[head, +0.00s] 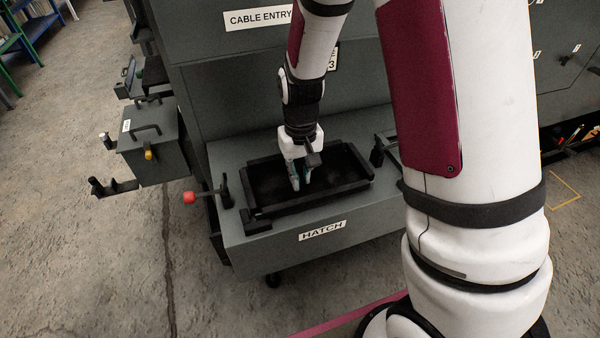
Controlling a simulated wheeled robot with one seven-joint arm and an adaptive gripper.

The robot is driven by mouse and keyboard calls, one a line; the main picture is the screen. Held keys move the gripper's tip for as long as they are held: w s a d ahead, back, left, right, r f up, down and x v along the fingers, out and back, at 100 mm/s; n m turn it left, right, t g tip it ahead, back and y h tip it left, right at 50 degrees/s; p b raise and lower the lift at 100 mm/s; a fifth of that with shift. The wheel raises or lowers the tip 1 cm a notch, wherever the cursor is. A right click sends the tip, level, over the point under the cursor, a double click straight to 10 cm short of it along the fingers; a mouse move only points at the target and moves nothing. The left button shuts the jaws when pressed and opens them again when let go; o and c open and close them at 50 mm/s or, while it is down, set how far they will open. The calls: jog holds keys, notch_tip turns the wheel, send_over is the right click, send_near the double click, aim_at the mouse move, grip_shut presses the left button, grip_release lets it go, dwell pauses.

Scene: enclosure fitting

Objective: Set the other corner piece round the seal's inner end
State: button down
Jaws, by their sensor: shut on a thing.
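A raised black frame (318,199) runs round the opening on top of the grey hatch housing (280,250). I cannot tell the seal or its inner end apart from this dark frame and floor. The first corner piece cannot be made out either.
A red-ended handle (190,197) sticks out at the hatch's left, beside a black upright clamp (225,190). Another black clamp (377,151) stands at the right. A grey box (150,145) hangs left of the cabinet. My arm hides much of the right side.

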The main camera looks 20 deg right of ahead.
jog(key=shift+f, duration=0.2)
jog(key=c, duration=1.6)
grip_release()
jog(key=shift+r, duration=0.15)
notch_tip(320, 180, up, 13)
jog(key=shift+r+p, duration=0.1)
jog(key=shift+p, duration=0.75)
